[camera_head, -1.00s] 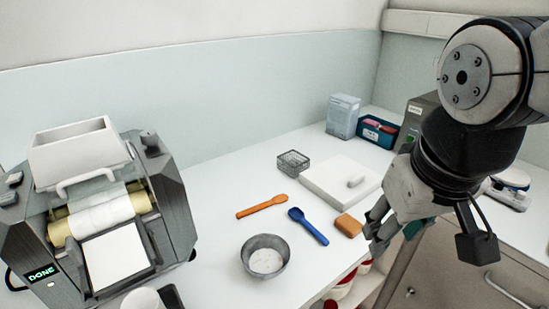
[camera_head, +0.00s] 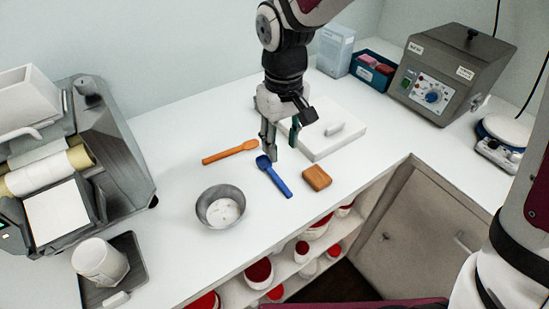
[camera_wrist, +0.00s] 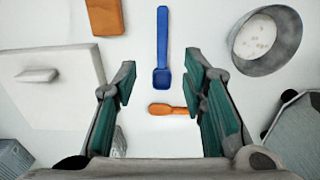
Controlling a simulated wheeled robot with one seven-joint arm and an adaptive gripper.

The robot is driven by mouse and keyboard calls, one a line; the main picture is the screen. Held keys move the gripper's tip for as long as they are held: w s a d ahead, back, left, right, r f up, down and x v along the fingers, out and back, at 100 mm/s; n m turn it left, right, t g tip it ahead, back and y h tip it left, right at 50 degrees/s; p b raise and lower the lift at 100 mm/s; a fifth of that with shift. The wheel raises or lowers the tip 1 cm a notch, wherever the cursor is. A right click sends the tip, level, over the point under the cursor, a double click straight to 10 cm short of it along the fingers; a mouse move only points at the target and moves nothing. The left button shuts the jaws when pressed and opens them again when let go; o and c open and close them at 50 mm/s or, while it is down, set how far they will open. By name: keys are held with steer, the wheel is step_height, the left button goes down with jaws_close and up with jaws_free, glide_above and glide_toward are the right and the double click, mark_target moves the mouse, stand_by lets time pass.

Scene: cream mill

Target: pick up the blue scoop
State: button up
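The blue scoop (camera_head: 273,177) lies flat on the white worktop, between the grey bowl and the brown block. My gripper (camera_head: 281,146) hangs above the worktop, pointing down near the scoop's bowl end. In the wrist view the blue scoop (camera_wrist: 162,50) lies ahead of and between the fingers, with its handle away from me. My gripper (camera_wrist: 160,85) is open and empty there, its two green-padded fingers well apart. I see no contact between the fingers and the scoop.
An orange scoop (camera_head: 230,152) lies left of my gripper. A grey bowl (camera_head: 220,207) with white contents stands left of the blue scoop. A brown block (camera_head: 316,178) lies to its right, and a white slab (camera_head: 345,146) behind. The worktop's front edge is close by.

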mark_target(279, 180)
steer(key=f, duration=1.2)
steer(key=shift+a, duration=0.2)
jaws_close()
